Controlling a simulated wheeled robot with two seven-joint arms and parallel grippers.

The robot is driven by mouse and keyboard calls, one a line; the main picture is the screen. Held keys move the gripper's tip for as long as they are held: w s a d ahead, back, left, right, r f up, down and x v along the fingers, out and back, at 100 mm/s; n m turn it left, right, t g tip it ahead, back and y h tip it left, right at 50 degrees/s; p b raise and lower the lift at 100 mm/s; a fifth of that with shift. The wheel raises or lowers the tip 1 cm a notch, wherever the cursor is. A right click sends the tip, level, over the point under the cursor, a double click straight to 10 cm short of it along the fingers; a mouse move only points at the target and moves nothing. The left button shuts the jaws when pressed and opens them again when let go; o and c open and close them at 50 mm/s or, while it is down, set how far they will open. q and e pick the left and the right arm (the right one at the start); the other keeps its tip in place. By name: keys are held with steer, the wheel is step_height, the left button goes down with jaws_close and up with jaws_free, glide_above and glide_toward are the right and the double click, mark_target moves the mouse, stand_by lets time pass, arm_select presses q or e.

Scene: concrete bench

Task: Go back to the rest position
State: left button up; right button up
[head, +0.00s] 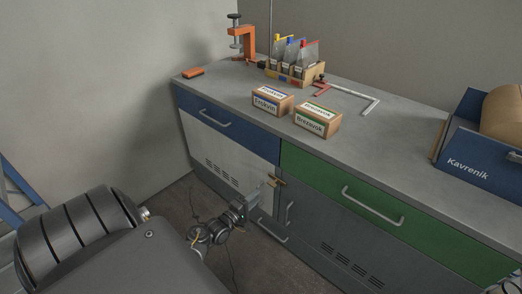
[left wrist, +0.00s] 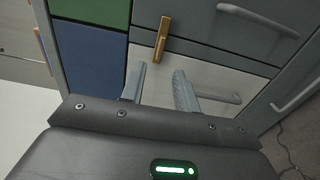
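My left gripper (head: 262,191) is low in front of the bench cabinet, near a brass latch (head: 275,180) on the cabinet front. In the left wrist view its two fingers (left wrist: 160,80) stand apart with nothing visible between them. The brass latch also shows there (left wrist: 162,38), just beyond the fingertips, and the gripper looks clear of it.
The concrete bench top (head: 360,135) bears two labelled boxes (head: 272,100) (head: 317,121), an orange clamp (head: 241,40), a tool caddy (head: 291,71) and a blue Kavrenik bin (head: 478,165). Blue (head: 228,126) and green (head: 372,205) drawers and protruding handles front the cabinet. A blue ladder (head: 18,190) stands left.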

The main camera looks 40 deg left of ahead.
arm_select(q)
steer(key=shift+s, duration=0.35)
arm_select(e)
steer(key=shift+f, duration=0.15)
